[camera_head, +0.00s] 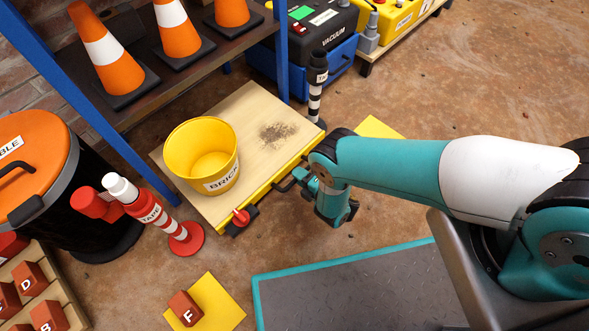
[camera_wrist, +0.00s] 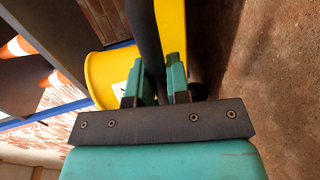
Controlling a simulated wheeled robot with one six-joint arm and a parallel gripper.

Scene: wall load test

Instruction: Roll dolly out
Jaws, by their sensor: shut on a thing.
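The dolly (camera_head: 237,118) is a low wooden platform with a yellow front edge, partly under the shelf. A yellow bucket (camera_head: 205,158) with a partly hidden label stands on its left part, and a dark stain marks the wood to the right. A black handle (camera_head: 286,185) sticks out from the front edge. My gripper (camera_head: 304,181) is at this handle. In the wrist view, the green fingers (camera_wrist: 156,86) are shut on the dark handle bar (camera_wrist: 146,38), with the bucket (camera_wrist: 103,75) at left. A red pedal-like part (camera_head: 241,217) sits at the dolly's front left corner.
A red-and-white TAPE post (camera_head: 150,210) stands close left of the dolly, and a black-and-white post (camera_head: 316,90) at its far right. A blue shelf upright (camera_head: 283,50) rises behind. A yellow floor square (camera_head: 207,304) bears brick F (camera_head: 186,308).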

